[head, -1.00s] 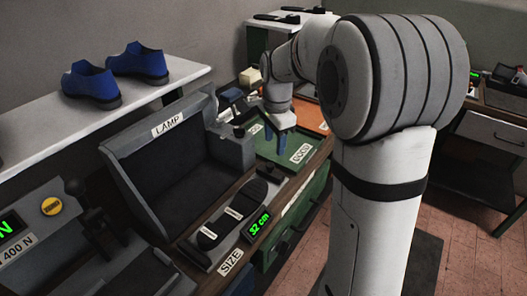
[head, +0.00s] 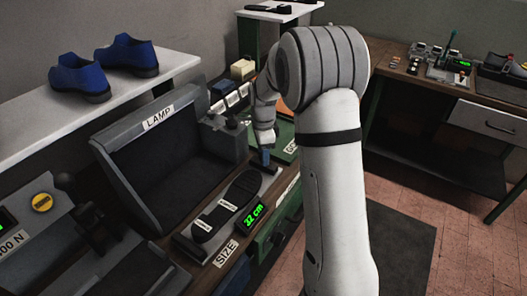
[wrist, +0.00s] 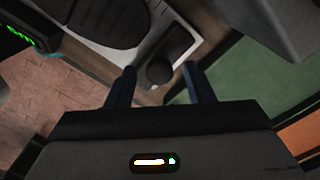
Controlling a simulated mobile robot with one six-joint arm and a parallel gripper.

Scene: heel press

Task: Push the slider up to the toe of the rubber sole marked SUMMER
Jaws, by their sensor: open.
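A black sole (head: 236,196) with two small white labels lies on the grey measuring device marked SIZE (head: 188,240); the lettering on its labels is too small to read. The sole's rounded end also shows in the wrist view (wrist: 103,22). Beyond that end is the dark slider (wrist: 178,42) with a round black knob (wrist: 159,74), apart from the sole. My gripper (wrist: 160,80) is open, with its blue fingers on either side of the knob. In the head view my gripper (head: 264,158) is low at the far end of the device and hides most of the slider.
A green display (head: 253,215) reads 32 cm beside the sole. The LAMP housing (head: 165,165) stands behind the device. Blue shoes (head: 130,54) rest on a white shelf (head: 30,135). A green mat (wrist: 235,80) lies right of my gripper in the wrist view.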

